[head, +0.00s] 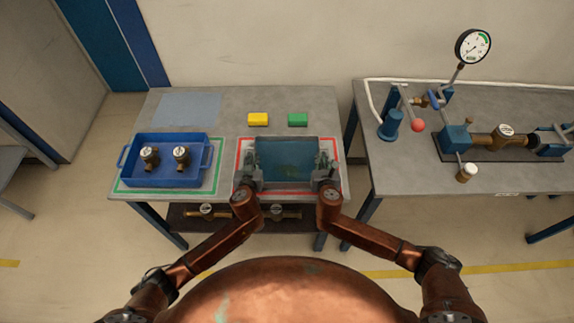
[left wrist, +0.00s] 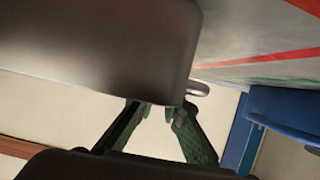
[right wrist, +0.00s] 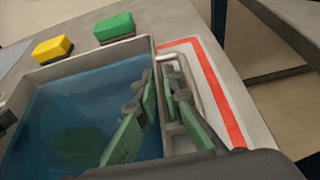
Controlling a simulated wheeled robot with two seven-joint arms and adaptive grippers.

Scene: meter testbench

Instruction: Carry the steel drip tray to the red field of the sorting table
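The steel drip tray (head: 287,160) is over the red field (head: 240,157) of the sorting table, between my two grippers. In the right wrist view its inside (right wrist: 70,110) looks blue and shiny. My left gripper (head: 250,174) is at its left side; in the left wrist view the tray (left wrist: 100,45) partly hides the fingertips (left wrist: 155,107), which are close together at its edge. My right gripper (head: 325,172) is at its right side, its fingers (right wrist: 160,75) closed in around the side wall beside the handle. I cannot tell if the tray touches the table.
A blue crate (head: 127,172) with two meters stands on the green field to the left. A yellow block (head: 258,119) and a green block (head: 298,119) lie behind the tray. A test bench (head: 400,180) with a gauge and a red-knobbed lever stands to the right, across a gap.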

